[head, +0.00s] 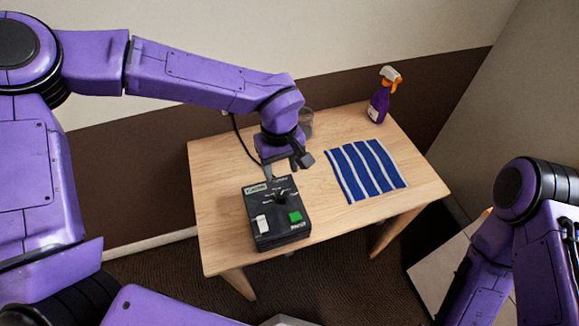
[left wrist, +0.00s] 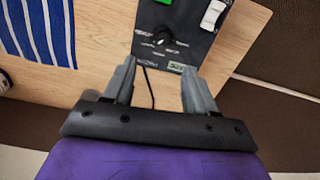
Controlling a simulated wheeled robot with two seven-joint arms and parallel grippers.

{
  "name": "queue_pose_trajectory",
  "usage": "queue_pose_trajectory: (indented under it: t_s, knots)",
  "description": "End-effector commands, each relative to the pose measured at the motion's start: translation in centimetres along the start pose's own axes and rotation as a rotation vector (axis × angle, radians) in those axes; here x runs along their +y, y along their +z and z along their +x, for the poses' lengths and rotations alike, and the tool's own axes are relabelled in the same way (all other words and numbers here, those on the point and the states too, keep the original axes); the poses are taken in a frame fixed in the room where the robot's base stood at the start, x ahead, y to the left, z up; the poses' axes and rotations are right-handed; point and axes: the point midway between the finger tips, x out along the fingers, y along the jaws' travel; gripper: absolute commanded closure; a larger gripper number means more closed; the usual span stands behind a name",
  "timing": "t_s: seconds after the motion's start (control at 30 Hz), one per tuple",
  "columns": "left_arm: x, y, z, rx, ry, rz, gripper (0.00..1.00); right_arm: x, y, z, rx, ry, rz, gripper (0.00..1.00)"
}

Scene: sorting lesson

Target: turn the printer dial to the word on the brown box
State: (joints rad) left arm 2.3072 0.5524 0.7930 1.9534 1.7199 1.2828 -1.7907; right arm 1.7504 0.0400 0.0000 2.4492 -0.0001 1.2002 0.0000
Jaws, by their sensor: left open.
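The printer (head: 283,237) is a black box with a dial (head: 281,197) on top, near the front left of the wooden table. Small words ring the dial but are too small to read. The dial (left wrist: 162,40) also shows in the left wrist view, its pointer white. My left gripper (head: 286,167) is open and empty at the printer's far edge. In the left wrist view my left gripper (left wrist: 160,72) has its fingers apart, short of the dial and not touching it. No brown box can be made out. My right gripper is out of view.
The printer top also carries a white switch (head: 262,224) and a green button (head: 295,216). A blue-and-white striped cloth (head: 366,171) lies right of it. A purple spray bottle (head: 379,104) stands at the back right. A clear glass (head: 306,120) is partly hidden behind my left wrist.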

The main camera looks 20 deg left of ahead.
Motion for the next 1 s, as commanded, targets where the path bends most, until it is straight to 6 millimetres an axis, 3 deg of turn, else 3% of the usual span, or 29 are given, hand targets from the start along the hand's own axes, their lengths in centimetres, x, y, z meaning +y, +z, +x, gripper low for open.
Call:
queue_pose_trajectory:
  t_s: [0.17, 0.53, 0.7, 0.9, 0.93, 1.0]
  knots:
    - [-0.5, 0.6, 1.3, 0.004, 0.000, 0.001, 0.43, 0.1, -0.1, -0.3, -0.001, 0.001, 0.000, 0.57]
    - [0.0, 0.1, 9.2, 0.000, -0.003, 0.001, 0.43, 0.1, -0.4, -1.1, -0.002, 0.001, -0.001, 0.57]
    - [0.0, 0.0, 10.5, 0.000, -0.001, 0.001, 0.43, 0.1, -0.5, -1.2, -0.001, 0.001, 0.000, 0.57]
    - [0.0, 0.0, 10.6, 0.000, 0.000, 0.000, 0.43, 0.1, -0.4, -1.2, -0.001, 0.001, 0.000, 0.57]
    - [0.0, 0.0, 10.6, 0.000, 0.000, 0.000, 0.47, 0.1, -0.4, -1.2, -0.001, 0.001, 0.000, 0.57]
    - [0.0, 0.0, 10.6, 0.000, 0.000, 0.000, 0.69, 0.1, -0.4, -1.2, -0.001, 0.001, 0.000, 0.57]
